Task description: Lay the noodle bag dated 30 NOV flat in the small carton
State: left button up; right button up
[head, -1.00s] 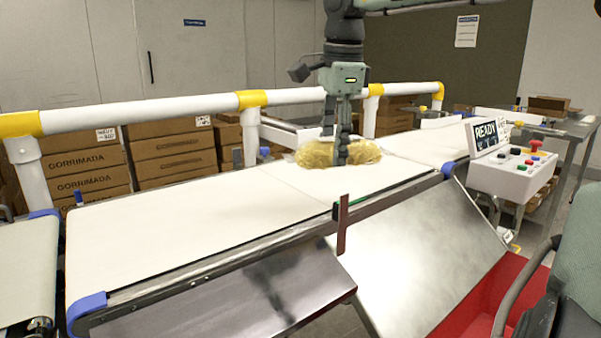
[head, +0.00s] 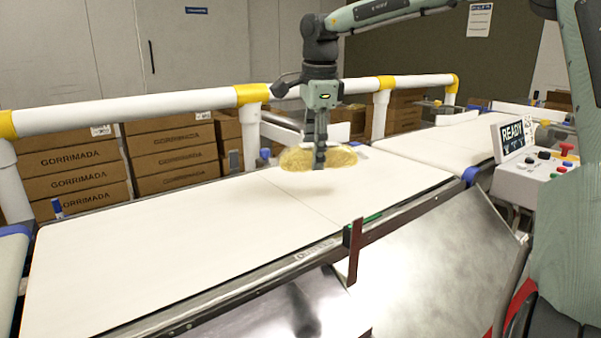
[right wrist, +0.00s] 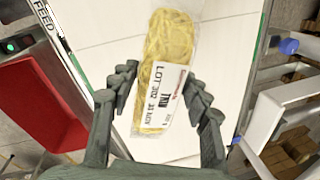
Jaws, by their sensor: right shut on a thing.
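A clear bag of yellow noodles (head: 290,158) is held just above the white belt. My right gripper (head: 319,160) is shut on it, with its fingers across the bag's middle. In the right wrist view the noodle bag (right wrist: 168,45) lies between the fingers of the right gripper (right wrist: 160,85). Its white label (right wrist: 165,92) shows a lot line and a date line, too small to read surely. My left gripper is not in view. I cannot pick out the small carton in these frames.
The belt (head: 160,235) is clear to the left. A white rail (head: 150,104) runs behind it, with stacked brown cartons (head: 68,160) beyond. A READY display (head: 513,139) and button box stand right. A thin dark red post (head: 354,250) rises at the belt's front edge.

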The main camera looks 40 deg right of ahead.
jog(key=w+f, duration=0.2)
jog(key=w, duration=0.2)
jog(key=shift+w+d+f, duration=0.2)
jog(key=shift+w+f, duration=0.1)
jog(key=shift+f, duration=0.1)
notch_tip(320, 180, down, 3)
jog(key=shift+f+p, duration=0.1)
jog(key=shift+p, duration=0.35)
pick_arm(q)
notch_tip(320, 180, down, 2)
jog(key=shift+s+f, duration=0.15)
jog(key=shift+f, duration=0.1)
pick_arm(e)
jog(key=shift+f, duration=0.35)
jog(key=o, duration=0.9)
jog(key=shift+f, duration=0.15)
jog(key=o, duration=0.5)
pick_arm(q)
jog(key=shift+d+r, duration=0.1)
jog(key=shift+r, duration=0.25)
